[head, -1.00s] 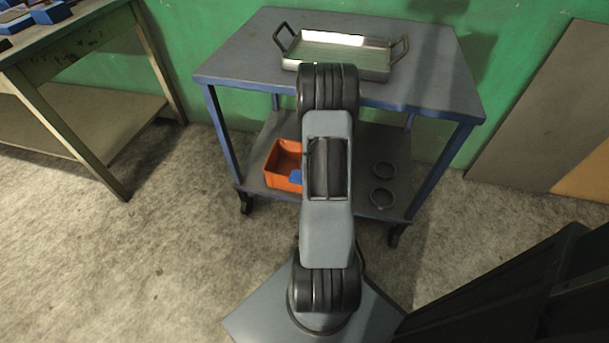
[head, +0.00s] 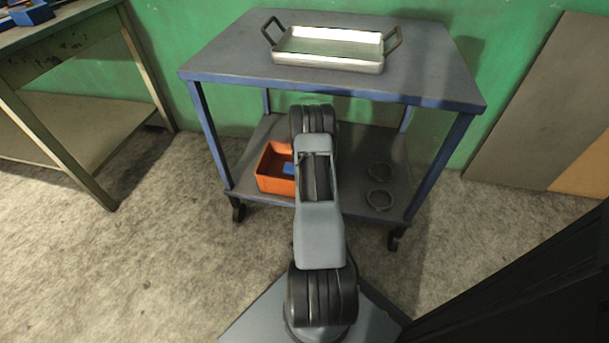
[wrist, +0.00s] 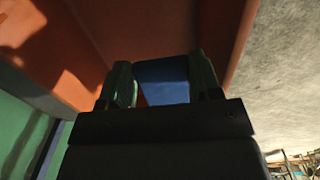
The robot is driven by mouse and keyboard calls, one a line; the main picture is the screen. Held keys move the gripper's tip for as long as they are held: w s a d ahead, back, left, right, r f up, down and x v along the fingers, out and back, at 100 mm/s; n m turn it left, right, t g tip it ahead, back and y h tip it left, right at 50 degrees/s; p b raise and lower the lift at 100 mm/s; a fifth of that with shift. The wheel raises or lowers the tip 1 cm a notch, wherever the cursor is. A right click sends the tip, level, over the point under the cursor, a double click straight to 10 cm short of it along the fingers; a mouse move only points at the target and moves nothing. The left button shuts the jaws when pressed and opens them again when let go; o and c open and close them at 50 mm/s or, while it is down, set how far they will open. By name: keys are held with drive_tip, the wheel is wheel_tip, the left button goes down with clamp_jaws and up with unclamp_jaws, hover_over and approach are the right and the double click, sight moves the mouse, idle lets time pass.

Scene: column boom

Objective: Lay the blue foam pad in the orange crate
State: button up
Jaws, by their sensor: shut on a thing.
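The orange crate (head: 273,184) stands on the cart's lower shelf, left of my arm. A bit of the blue foam pad (head: 288,168) shows within the crate's outline, near its right side; my arm hides the rest. In the wrist view the pad (wrist: 165,80) is between the two green fingers of my gripper (wrist: 163,76), which is shut on it. Orange crate walls (wrist: 60,45) fill the upper left and upper right of that view, close around the pad. I cannot tell whether the pad touches the crate's floor.
The cart's top (head: 220,62) overhangs the lower shelf (head: 350,200). A metal tray with handles (head: 328,60) sits on top. Two grey round items (head: 379,185) lie on the shelf, right of my arm. A table (head: 60,42) with blue items stands at left.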

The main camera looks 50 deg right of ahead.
drive_tip(key=shift+w+d+f+b, duration=0.15)
drive_tip(key=shift+f+b, duration=0.8)
drive_tip(key=shift+f, duration=0.75)
drive_tip(key=shift+f+b, duration=0.45)
drive_tip(key=shift+f, duration=0.1)
drive_tip(key=shift+f, duration=0.1)
drive_tip(key=o, duration=0.9)
drive_tip(key=shift+r+p, duration=1.95)
drive_tip(key=shift+r, duration=2.45)
